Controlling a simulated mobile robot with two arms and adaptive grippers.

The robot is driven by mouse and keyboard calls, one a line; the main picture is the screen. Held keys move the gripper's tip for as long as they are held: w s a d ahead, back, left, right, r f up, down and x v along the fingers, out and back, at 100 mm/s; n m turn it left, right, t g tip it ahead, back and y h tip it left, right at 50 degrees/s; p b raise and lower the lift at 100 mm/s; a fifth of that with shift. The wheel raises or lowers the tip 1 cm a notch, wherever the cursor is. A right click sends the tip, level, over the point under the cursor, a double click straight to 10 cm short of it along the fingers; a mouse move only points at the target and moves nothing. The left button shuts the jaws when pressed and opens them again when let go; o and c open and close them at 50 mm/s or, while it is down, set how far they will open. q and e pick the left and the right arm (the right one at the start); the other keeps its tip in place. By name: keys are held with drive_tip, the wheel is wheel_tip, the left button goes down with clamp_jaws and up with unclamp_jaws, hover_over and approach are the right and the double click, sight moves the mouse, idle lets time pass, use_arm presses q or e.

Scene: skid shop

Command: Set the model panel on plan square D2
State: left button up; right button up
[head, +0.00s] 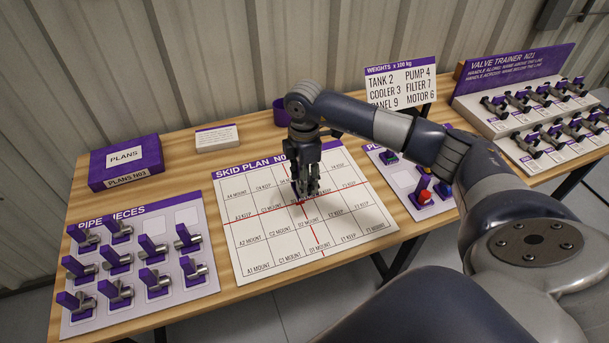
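The skid plan (260,240) is a white sheet with a purple header and a printed grid of lettered squares, crossed by red lines. Square D2 lies near the middle of its lower part; its small label is hard to read. My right gripper (303,193) points down over the middle of the plan. Its fingers look close together, and I cannot tell whether they hold a small dark thing. I cannot pick out the model panel. A model tray (405,179) right of the plan carries small models, including a red one (425,197) and a green one (389,157). My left gripper is not in view.
A pipe pieces board (190,214) with several fittings lies at the left. Behind are a purple plans box (127,161), a small card block (216,138), a purple cup (281,113) and a weights sign (401,84). A valve trainer (480,119) stands at the right.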

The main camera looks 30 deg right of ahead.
idle(0.6)
drive_tip(key=shift+f+b, duration=1.7)
drive_tip(key=shift+f, duration=1.05)
drive_tip(key=shift+f, duration=0.1)
drive_tip(key=shift+f+b, duration=0.4)
drive_tip(key=shift+f, duration=0.05)
drive_tip(key=shift+f+b, duration=0.75)
drive_tip(key=shift+f, duration=0.45)
drive_tip(key=shift+f+b, duration=0.35)
drive_tip(key=shift+f, duration=0.35)
drive_tip(key=o, duration=1.2)
drive_tip(key=shift+o, duration=0.2)
